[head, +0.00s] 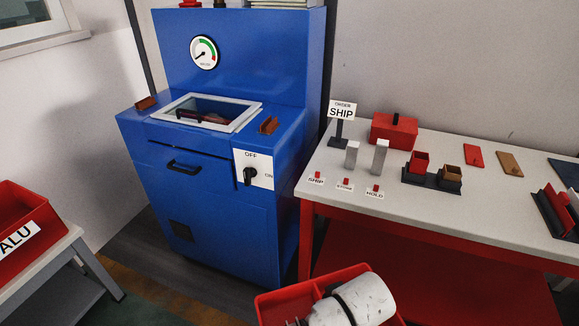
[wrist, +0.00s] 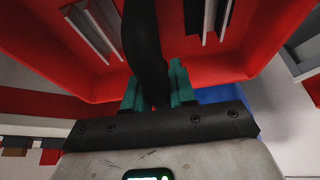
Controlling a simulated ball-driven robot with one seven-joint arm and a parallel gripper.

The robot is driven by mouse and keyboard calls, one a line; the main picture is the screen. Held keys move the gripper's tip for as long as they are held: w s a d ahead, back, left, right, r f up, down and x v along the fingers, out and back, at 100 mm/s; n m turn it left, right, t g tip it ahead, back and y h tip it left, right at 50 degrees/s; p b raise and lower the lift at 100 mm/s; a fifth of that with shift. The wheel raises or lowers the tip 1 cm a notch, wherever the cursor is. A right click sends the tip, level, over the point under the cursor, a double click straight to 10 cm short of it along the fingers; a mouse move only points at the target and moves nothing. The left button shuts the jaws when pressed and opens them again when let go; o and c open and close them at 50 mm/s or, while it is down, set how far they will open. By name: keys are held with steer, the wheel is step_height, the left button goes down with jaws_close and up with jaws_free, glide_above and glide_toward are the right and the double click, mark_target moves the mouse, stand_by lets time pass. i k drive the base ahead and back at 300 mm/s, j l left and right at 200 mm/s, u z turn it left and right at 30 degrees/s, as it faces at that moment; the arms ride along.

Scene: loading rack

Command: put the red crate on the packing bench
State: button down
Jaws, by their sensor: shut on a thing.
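A red crate (head: 290,299) shows at the bottom of the head view, in front of the bench and partly hidden by my white wrist. In the wrist view the red crate (wrist: 232,75) fills the top, with pale metal pieces inside on both sides. My gripper (wrist: 158,92) has teal fingers shut on the crate's middle part, at a dark upright handle. The fingertips are hidden in the head view. The white-topped bench (head: 440,212) with red legs stands at the right. Another red crate (head: 32,252), labelled ALU, sits on a grey stand at the left.
The bench carries a SHIP sign (head: 342,112), a red box (head: 394,133), two pale blocks, small labelled buttons and a dark holder (head: 432,178). Its front strip looks clear. A blue machine (head: 215,190) stands left of the bench, with a narrow gap between them.

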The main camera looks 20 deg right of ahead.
mark_target(501, 201)
steer(key=i+j+z, duration=0.2)
steer(key=j+z, duration=0.2)
steer(key=i+j+z, duration=0.1)
steer(key=j+z, duration=0.3)
steer(key=j, duration=0.2)
steer(key=j+z, duration=0.45)
steer(key=j, duration=0.1)
